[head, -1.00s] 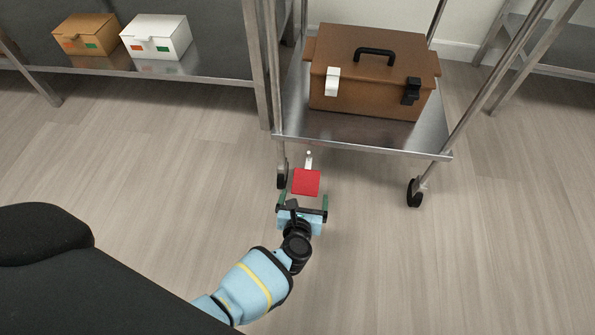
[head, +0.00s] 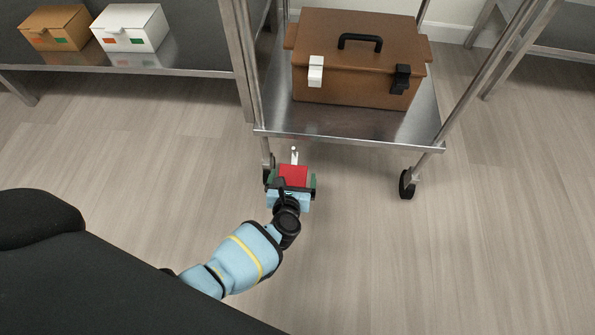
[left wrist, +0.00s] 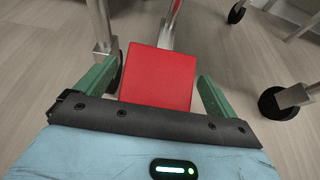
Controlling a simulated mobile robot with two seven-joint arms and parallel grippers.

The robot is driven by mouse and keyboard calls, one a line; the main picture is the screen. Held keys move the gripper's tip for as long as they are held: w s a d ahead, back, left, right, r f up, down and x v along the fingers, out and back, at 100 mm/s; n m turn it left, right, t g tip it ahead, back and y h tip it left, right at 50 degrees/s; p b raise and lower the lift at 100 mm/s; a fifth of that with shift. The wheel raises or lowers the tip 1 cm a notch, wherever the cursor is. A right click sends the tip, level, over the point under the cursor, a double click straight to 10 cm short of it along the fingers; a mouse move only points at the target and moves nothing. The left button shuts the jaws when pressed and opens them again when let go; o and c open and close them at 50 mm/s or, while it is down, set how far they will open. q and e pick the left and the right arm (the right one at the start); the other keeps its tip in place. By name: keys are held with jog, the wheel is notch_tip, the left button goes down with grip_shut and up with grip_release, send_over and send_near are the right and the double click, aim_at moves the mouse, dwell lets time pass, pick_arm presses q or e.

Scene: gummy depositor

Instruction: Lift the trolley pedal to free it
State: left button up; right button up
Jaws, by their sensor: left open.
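The red trolley pedal (head: 293,176) sits low at the front of the metal trolley (head: 345,143), near its left front wheel. A pale bar runs from it back under the trolley. My left gripper (head: 291,182) is open, with its green fingers on either side of the pedal. In the left wrist view the red pedal (left wrist: 159,78) lies between the open fingers of my left gripper (left wrist: 157,85), with a small gap visible at the right finger. My right gripper is not in view.
A brown case (head: 357,62) with a black handle stands on the trolley shelf. The trolley's right front wheel (head: 407,184) is on the floor. An orange-brown box (head: 56,27) and a white box (head: 130,28) stand on a shelf at left. The floor in front is clear.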

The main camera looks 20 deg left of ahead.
pick_arm(q)
jog(key=shift+w+a+f, duration=0.1)
jog(key=shift+w+a, duration=0.05)
jog(key=shift+w, duration=0.15)
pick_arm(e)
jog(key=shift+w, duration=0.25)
pick_arm(q)
jog(key=shift+s, duration=0.1)
jog(key=shift+c, duration=0.3)
